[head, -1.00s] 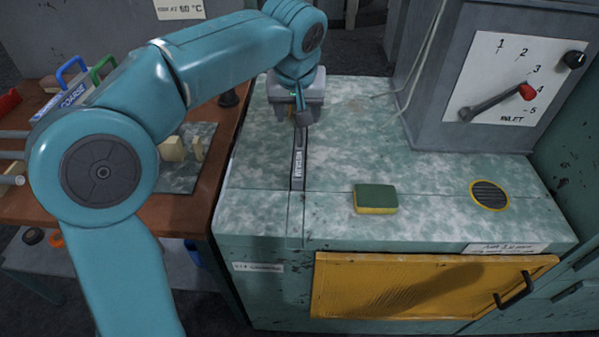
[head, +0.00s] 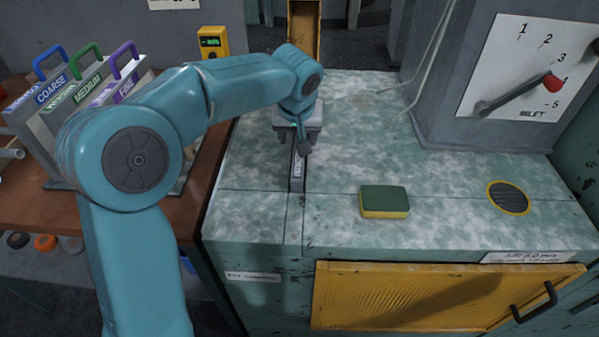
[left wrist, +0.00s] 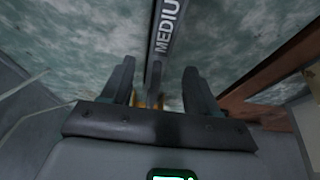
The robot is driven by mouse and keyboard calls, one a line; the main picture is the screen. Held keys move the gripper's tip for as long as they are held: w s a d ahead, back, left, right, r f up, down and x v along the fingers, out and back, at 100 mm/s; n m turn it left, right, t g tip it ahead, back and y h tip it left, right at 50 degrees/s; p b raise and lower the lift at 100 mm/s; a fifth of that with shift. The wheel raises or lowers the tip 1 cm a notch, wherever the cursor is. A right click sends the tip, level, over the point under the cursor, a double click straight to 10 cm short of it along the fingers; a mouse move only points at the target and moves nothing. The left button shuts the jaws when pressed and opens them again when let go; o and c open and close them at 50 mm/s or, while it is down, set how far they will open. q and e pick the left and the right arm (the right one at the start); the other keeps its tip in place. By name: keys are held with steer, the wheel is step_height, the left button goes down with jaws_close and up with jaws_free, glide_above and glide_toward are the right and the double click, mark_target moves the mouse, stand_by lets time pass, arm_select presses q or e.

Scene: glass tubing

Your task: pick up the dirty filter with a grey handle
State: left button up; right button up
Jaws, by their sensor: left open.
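A dark grey strip lettered MEDIUM (head: 298,172) is set in a slot line of the mottled green cabinet top (head: 330,225). In the left wrist view the strip (left wrist: 165,38) runs down between the fingers. No separate grey handle can be made out; the gripper covers the strip's far end. My left gripper (head: 296,145) hangs fingers down over that far end. In the left wrist view the gripper (left wrist: 158,80) is open, one finger on each side of the strip. Contact cannot be told. My right gripper is not in view.
Filters with blue, green and purple handles, the green one labelled MEDIUM (head: 85,92), stand on the brown table at left. A green and yellow sponge (head: 384,202) lies on the cabinet top, left of a round grille (head: 508,198). A grey lever box (head: 450,110) stands behind.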

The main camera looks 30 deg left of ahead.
arm_select(q)
steer(key=x, duration=0.5)
steer(key=shift+w+a+f, duration=0.15)
steer(key=shift+w+f, duration=0.1)
steer(key=shift+w, duration=0.2)
steer(key=shift+s+r, duration=0.1)
jaws_close()
stand_by(0.9)
